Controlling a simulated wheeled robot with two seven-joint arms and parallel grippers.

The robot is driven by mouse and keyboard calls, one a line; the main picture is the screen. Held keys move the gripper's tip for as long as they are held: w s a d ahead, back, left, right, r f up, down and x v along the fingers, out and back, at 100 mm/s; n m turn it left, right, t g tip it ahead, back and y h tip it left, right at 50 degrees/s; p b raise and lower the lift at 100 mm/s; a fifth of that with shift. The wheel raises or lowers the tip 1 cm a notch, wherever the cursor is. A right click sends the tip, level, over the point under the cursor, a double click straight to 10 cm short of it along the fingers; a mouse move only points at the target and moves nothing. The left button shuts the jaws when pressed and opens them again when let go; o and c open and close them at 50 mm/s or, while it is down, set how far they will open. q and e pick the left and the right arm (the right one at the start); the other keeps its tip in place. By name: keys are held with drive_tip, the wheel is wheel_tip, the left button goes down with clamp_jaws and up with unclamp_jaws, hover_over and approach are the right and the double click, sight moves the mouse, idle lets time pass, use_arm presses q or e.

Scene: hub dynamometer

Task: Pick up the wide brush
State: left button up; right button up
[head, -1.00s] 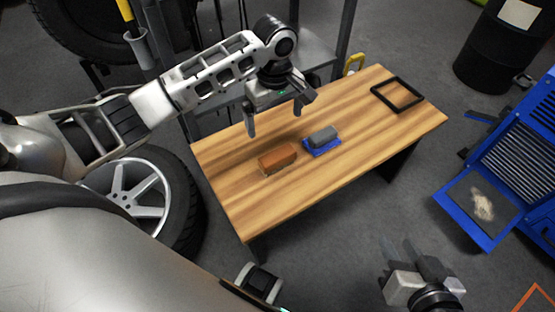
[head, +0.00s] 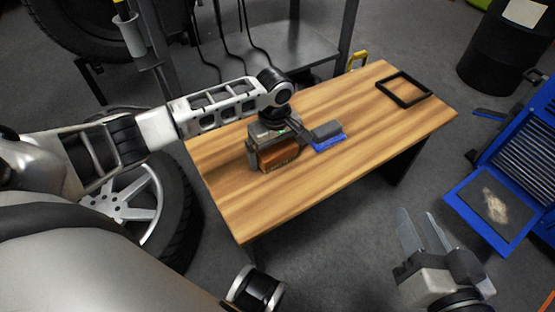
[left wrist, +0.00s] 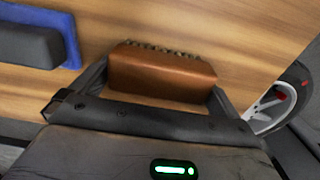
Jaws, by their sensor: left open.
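The wide brush (head: 281,157) is a brown block with a row of bristles along one edge, lying on the wooden table (head: 225,190). In the left wrist view the brush (left wrist: 160,74) lies between the two fingers of my left gripper (left wrist: 160,90). In the head view my left gripper (head: 277,156) is down over the brush, open, with a finger on either side; whether the fingers touch it I cannot tell. My right gripper (head: 424,232) is apart from the table at the lower right, with its fingers spread and nothing between them.
A grey block (head: 327,129) on a blue base (head: 329,143) lies close to the right of the brush. A black square frame (head: 404,89) lies at the table's far right. A blue cabinet (head: 500,190) stands right of the table. The table's near left part is clear.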

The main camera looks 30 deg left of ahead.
use_arm(q)
drive_tip(key=shift+f, duration=0.3)
drive_tip(key=c, duration=0.7)
drive_tip(key=shift+r, duration=0.15)
